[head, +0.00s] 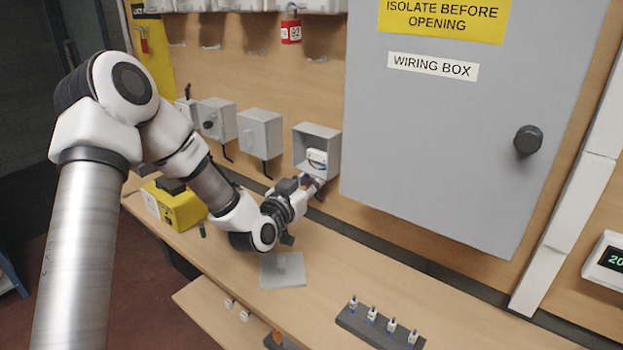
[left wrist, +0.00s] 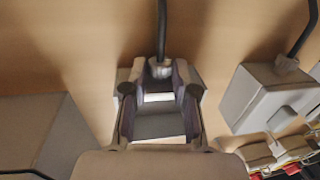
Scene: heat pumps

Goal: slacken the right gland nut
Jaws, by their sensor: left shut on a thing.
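The open grey box (head: 318,134) is the rightmost of the small wall boxes, with a white part (head: 316,157) inside. My left gripper (head: 314,184) reaches up to its underside. In the left wrist view, my left gripper (left wrist: 161,72) has its two fingers on either side of a pale grey gland nut (left wrist: 160,66), and is shut on it. A black cable (left wrist: 163,25) runs out of the nut. In the head view the nut is hidden by the gripper. My right gripper is not in view.
Two closed grey boxes (head: 262,132) (head: 217,117) hang to the left. A large wiring box (head: 440,150) stands close on the right. A grey plate (head: 283,270), a yellow case (head: 178,206) and a dark strip (head: 350,323) with several small fittings are on the bench.

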